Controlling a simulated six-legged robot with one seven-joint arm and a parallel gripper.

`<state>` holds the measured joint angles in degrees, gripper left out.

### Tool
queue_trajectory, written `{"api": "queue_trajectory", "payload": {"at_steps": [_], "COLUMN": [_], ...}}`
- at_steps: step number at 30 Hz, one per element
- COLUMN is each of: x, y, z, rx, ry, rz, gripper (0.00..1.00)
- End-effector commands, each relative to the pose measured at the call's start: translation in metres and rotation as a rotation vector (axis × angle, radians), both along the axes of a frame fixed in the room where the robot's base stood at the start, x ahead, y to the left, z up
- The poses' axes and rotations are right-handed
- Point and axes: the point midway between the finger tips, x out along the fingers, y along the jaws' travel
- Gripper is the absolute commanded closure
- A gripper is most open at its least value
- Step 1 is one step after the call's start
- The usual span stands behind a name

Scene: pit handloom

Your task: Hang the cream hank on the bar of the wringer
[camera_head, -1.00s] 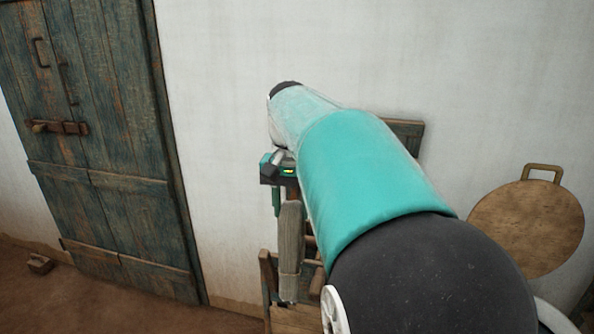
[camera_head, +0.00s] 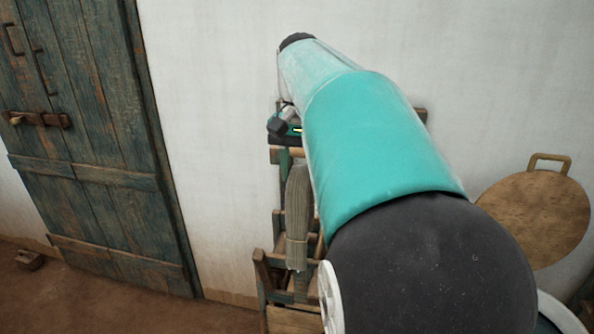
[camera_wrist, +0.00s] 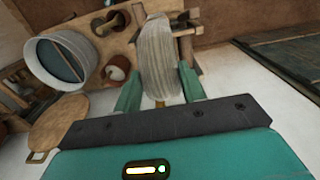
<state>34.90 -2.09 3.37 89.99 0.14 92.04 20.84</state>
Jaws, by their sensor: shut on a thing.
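The cream hank (camera_head: 297,215), greyish in this light, hangs lengthwise from my gripper and is tied near its lower end. In the wrist view the hank (camera_wrist: 158,58) lies between the two teal fingers of my gripper (camera_wrist: 160,86), which are shut on it. In the head view my arm hides most of the gripper. A wooden frame (camera_head: 262,272), seemingly the wringer, stands behind and below the hank. A short piece of pale wooden bar (camera_head: 274,154) shows beside the gripper; the rest is hidden. I cannot tell whether the hank touches the frame.
A plank door (camera_head: 95,150) with a bolt is at the left in the white wall. A round wooden board (camera_head: 535,215) with a handle leans at the right. The wrist view shows a white tub (camera_wrist: 38,72) and a wooden bench top (camera_wrist: 85,35) with small pots.

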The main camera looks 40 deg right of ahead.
Motion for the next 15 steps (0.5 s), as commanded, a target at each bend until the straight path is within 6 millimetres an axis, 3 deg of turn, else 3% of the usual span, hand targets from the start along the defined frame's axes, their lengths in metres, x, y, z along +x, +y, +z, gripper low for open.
{"api": "queue_trajectory", "payload": {"at_steps": [15], "x": [0.033], "y": [-0.039], "z": [-0.001], "rx": [0.001], "ry": [0.001], "rz": [0.0], "gripper": [0.79]}}
